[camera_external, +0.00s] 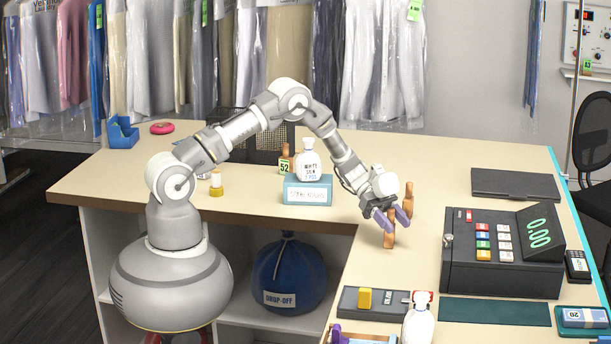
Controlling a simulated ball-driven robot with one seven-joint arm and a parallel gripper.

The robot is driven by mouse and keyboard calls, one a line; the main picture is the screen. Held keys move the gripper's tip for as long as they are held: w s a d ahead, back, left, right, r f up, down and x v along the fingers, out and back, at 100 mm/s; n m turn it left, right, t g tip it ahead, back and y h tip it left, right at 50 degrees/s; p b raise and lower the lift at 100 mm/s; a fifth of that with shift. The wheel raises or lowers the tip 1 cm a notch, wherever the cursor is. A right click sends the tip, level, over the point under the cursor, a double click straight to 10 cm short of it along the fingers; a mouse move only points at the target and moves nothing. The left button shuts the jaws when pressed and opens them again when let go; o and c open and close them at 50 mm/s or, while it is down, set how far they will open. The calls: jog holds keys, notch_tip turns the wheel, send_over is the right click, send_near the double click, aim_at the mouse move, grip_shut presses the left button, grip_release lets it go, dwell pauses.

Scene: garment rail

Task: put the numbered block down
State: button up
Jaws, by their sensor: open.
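My gripper (393,218), with purple fingers, is low over the right part of the counter. Its fingers are open and apart. A small brown-orange block (389,238) stands upright on the counter at the fingertips; its upper part is between or just behind them, and I cannot tell whether either finger touches it. No number shows on this side of it. A similar block (408,195) stands just behind and to the right of the gripper. Another brown block with a green tag reading 52 (285,163) stands further back on the left, by a white bottle.
The white bottle (309,163) stands on a teal box (308,190). A black cash register (502,250) is right of the gripper. A dark tray (372,302) and a spray bottle (419,318) are in front. The counter (440,165) behind the gripper is clear.

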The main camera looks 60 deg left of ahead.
jog(key=p+v, duration=0.2)
jog(key=v, duration=1)
jog(key=w+a+r+n+t+y, duration=0.1)
jog(key=w+r+t+y, duration=0.1)
jog(key=w+r+t, duration=0.7)
jog(key=w+a+r+n+t+y, duration=0.15)
jog(key=w+r, duration=0.35)
jog(key=r, duration=0.9)
jog(key=a+r+n+t+y, duration=0.2)
jog(key=a+r+n+t, duration=0.1)
jog(key=r, duration=0.6)
jog(key=a+r+n+t+y, duration=0.2)
jog(key=a+r+t+y, duration=0.15)
jog(key=r, duration=0.65)
jog(key=s+a+r+n+y, duration=0.25)
jog(key=s+r+n, duration=0.25)
jog(key=s+r, duration=0.4)
jog(key=s+a+r+n+y, duration=0.1)
jog(key=s+r+n+y, duration=0.35)
jog(key=s+r, duration=0.45)
jog(key=s+d+r+n+g+h, duration=0.1)
jog(key=s+d+r+g+h, duration=0.15)
jog(key=s, duration=0.85)
notch_tip(320, 180, down, 10)
jog(key=b, duration=1)
jog(key=shift+w+d+f+t, duration=0.25)
jog(key=shift+w+d+t, duration=0.1)
jog(key=shift+t, duration=0.1)
